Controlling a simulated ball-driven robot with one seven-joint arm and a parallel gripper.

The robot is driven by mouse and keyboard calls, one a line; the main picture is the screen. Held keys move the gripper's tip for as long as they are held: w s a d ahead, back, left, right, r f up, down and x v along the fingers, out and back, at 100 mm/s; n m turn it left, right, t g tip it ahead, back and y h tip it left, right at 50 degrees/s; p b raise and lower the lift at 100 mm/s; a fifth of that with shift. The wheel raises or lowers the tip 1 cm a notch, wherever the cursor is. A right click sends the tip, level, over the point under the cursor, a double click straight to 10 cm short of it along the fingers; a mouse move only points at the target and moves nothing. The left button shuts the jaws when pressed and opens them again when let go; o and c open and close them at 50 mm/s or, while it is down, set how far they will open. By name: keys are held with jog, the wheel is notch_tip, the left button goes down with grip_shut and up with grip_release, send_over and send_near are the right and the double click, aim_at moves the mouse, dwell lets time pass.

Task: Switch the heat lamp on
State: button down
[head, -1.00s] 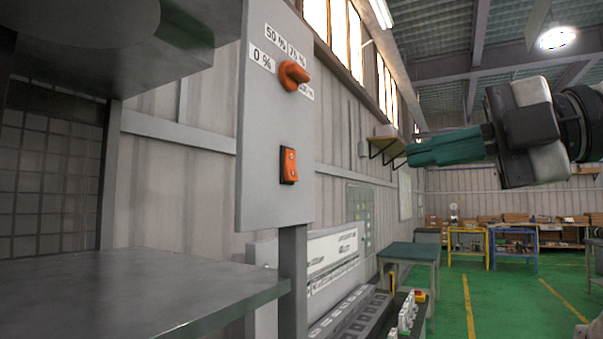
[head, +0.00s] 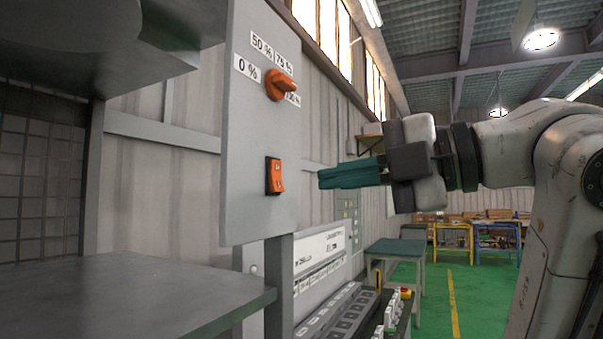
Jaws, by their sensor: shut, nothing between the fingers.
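A grey control panel (head: 250,130) stands upright at the left of centre in the head view. It bears an orange rotary knob (head: 280,85) with labels for 0 %, 50 %, 75 % and a partly hidden one. Below the knob is an orange rocker switch (head: 275,176) in a dark frame. My gripper (head: 322,179) has teal fingers, is shut and empty, and points left toward the panel. Its tips show to the right of the rocker at about the same height, apart from it in the picture. The exact depth gap is hard to tell. No lamp is clearly identifiable on the machine.
A grey metal table surface (head: 150,300) and a large grey machine hood (head: 80,30) are at the left. A post (head: 278,290) carries the panel. A bench with dark trays (head: 345,315) lies below my gripper. Green floor is open farther right.

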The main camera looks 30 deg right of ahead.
aim_at(280, 189)
jog(key=p+x, duration=0.1)
jog(key=x, duration=0.4)
jog(key=shift+w+a, duration=0.1)
jog(key=shift+w, duration=0.1)
jog(key=shift+f, duration=0.1)
jog(key=shift+a+f, duration=0.1)
jog(key=shift+f, duration=0.1)
jog(key=shift+w+r+t+b, duration=0.1)
jog(key=shift+w+t+b, duration=0.05)
jog(key=shift+t+b, duration=0.2)
